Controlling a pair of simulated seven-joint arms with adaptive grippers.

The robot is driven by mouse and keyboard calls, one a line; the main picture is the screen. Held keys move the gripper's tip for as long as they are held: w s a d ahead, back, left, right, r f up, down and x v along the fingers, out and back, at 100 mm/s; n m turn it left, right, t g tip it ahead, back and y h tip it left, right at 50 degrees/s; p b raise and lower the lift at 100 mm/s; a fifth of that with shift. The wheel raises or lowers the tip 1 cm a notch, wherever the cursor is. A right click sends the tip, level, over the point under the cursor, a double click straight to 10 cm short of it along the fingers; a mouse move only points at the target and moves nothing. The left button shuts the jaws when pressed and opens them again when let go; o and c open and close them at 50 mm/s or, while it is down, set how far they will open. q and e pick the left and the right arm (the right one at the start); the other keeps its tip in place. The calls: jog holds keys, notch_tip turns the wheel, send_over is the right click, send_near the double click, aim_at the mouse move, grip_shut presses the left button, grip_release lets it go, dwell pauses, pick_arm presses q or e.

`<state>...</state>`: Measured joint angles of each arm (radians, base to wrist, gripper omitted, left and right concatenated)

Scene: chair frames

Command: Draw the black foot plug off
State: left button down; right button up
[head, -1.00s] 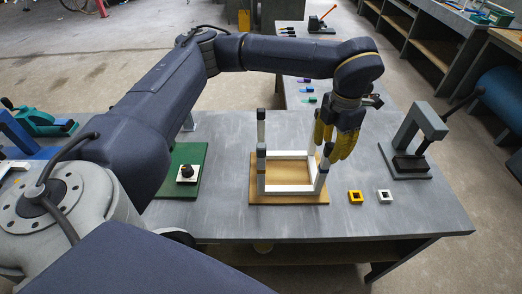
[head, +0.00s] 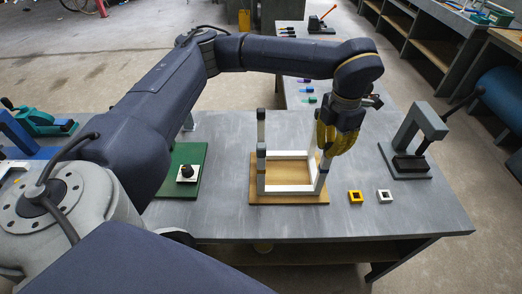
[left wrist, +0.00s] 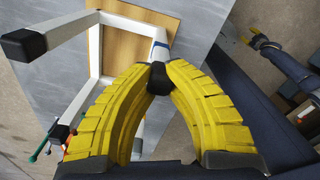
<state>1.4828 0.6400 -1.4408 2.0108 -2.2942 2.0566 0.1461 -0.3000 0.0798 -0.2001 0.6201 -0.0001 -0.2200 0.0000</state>
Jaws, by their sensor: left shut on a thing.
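The white chair frame (head: 287,189) stands legs up on a wooden board (head: 288,199); it also shows in the left wrist view (left wrist: 68,28). My left gripper (head: 330,148) is at the top of a right-hand leg. In the left wrist view its yellow fingers (left wrist: 160,76) are shut on the black foot plug (left wrist: 157,82), which sits at the end of the leg (left wrist: 160,52) with a blue band. In the head view the fingers hide this plug. Other legs end in black tips (head: 261,114). My right gripper (left wrist: 262,42) shows small in the left wrist view, away from the frame.
A yellow square ring (head: 356,191) and a white one (head: 379,196) lie right of the board. A grey press-like stand (head: 415,130) is further right. A green board (head: 193,187) with a black knob lies left. Bare grey tabletop lies between them.

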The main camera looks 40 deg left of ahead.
pick_arm(q)
jog(key=shift+r, duration=0.3)
jog(key=shift+r, duration=2.45)
